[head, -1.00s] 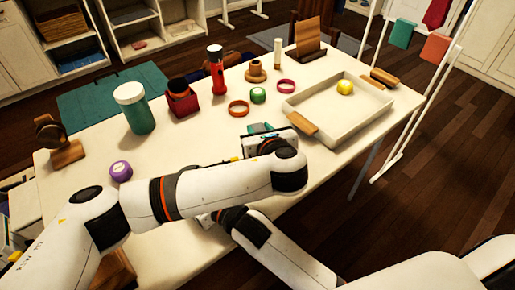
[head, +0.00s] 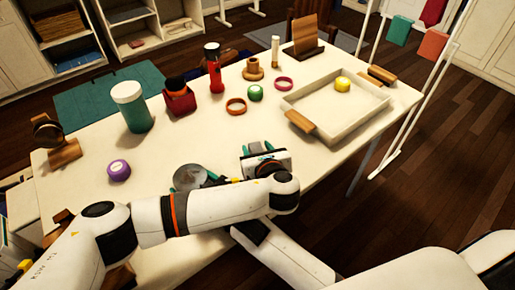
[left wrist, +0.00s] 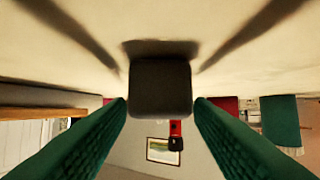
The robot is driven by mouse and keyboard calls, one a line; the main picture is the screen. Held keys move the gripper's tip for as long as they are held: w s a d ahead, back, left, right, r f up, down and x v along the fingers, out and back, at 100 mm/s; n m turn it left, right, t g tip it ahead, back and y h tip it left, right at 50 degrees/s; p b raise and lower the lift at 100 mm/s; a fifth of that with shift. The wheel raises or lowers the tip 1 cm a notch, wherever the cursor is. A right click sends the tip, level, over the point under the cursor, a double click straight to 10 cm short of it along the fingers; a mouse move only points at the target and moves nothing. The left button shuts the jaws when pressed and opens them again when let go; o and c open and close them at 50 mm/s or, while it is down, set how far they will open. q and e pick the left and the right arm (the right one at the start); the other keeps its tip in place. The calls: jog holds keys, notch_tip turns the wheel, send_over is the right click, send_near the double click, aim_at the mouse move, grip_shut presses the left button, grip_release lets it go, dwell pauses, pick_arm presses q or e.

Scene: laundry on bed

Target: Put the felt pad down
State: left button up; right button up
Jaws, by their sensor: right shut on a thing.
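The felt pad looks to be the grey round disc (head: 189,177) in the head view, near the front of the table. My right gripper (head: 208,178) is at the disc's right side, shut on it and partly hidden behind my left arm. I cannot tell if the disc touches the table. My left gripper (head: 261,150) is open, low over the table to the right of the disc. In the left wrist view its green fingers (left wrist: 160,108) are spread wide. A dark block (left wrist: 160,88) shows between them, and I cannot tell what it is.
The table is clear between the jar and my grippers.

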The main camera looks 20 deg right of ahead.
pick_arm(q)
jog(key=shift+o, duration=0.3)
jog(key=shift+r, duration=0.1)
jog(key=shift+s+r, duration=0.1)
jog(key=shift+s, duration=0.2)
jog(key=v, duration=1.1)
jog(key=shift+s+r, duration=0.2)
jog(key=shift+o, duration=0.5)
